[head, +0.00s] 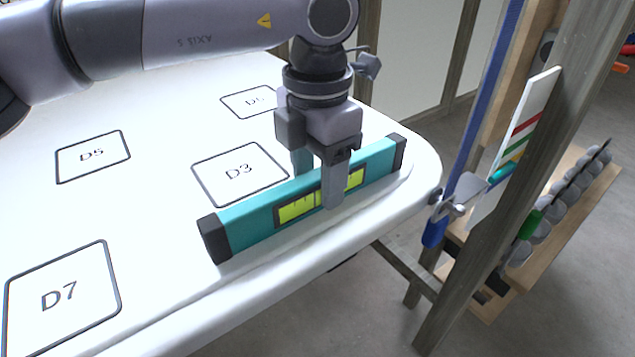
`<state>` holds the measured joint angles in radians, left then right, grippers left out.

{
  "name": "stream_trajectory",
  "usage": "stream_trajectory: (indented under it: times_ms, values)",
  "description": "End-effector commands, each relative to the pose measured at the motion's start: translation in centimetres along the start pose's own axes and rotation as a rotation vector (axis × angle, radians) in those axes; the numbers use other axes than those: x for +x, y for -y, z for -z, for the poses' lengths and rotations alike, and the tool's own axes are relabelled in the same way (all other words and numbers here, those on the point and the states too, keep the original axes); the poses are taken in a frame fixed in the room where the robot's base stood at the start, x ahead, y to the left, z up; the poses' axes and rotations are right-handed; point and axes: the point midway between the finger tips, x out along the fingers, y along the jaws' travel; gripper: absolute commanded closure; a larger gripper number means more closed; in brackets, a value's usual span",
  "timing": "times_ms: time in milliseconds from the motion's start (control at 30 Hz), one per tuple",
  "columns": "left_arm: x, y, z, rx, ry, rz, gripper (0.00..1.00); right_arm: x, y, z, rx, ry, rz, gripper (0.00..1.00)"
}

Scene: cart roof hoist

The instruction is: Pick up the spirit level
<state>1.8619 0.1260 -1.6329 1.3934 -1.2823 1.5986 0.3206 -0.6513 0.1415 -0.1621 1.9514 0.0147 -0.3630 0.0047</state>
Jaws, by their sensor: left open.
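The spirit level (250,222) is a long teal bar with black end caps and a yellow-green vial window. It lies on the white table near its right rounded edge, running from lower left to upper right. My left gripper (318,185) points down over the level's middle. It is open, with one finger in front of the level's near face, covering part of the window, and the other behind it. I cannot tell whether the fingers touch the level. My right gripper is not in view.
The white table (180,285) has outlined squares marked D3 (240,173), D5 (92,156), D6 and D7 (62,296). Its raised rounded rim runs close by the level. To the right, past a gap of floor, stands a wooden frame (500,190) with a blue strap and a low shelf.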

Motion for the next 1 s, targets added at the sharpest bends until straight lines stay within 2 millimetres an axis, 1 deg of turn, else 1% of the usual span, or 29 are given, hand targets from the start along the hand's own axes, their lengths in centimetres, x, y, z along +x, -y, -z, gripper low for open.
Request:
stream_trajectory:
  times_ms: [33, 133, 400, 433, 467, 500, 567, 600, 867, 1000]
  values:
    - [0.7, 0.0, 0.0, 0.000, -0.002, 0.001, 0.45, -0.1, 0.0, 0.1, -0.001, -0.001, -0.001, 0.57]
    - [1.7, 0.0, 0.0, 0.000, 0.000, 0.001, 0.45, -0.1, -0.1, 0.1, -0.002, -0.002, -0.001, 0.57]
    - [2.0, 0.0, 0.0, 0.000, 0.001, 0.000, 0.45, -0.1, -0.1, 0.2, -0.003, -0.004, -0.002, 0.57]
    - [2.0, 0.0, 0.0, 0.000, 0.001, 0.000, 0.51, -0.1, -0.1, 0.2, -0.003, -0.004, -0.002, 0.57]
    - [2.0, 0.0, 0.0, 0.000, 0.001, 0.000, 0.61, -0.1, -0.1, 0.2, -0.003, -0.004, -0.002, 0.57]
    - [2.0, 0.0, 0.0, 0.000, 0.001, 0.000, 0.74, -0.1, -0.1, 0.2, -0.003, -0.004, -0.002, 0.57]
    - [2.0, 0.0, 0.0, 0.000, 0.001, 0.000, 0.94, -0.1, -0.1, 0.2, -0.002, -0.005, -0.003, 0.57]
    - [2.0, 0.0, 0.0, 0.000, 0.001, 0.000, 1.00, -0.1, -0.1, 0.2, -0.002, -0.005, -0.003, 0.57]
    - [1.9, 0.0, 0.0, -0.001, 0.003, 0.000, 1.00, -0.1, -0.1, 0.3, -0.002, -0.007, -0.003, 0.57]
    - [1.4, 0.0, -0.1, -0.001, 0.004, 0.000, 1.00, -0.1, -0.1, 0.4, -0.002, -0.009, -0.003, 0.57]
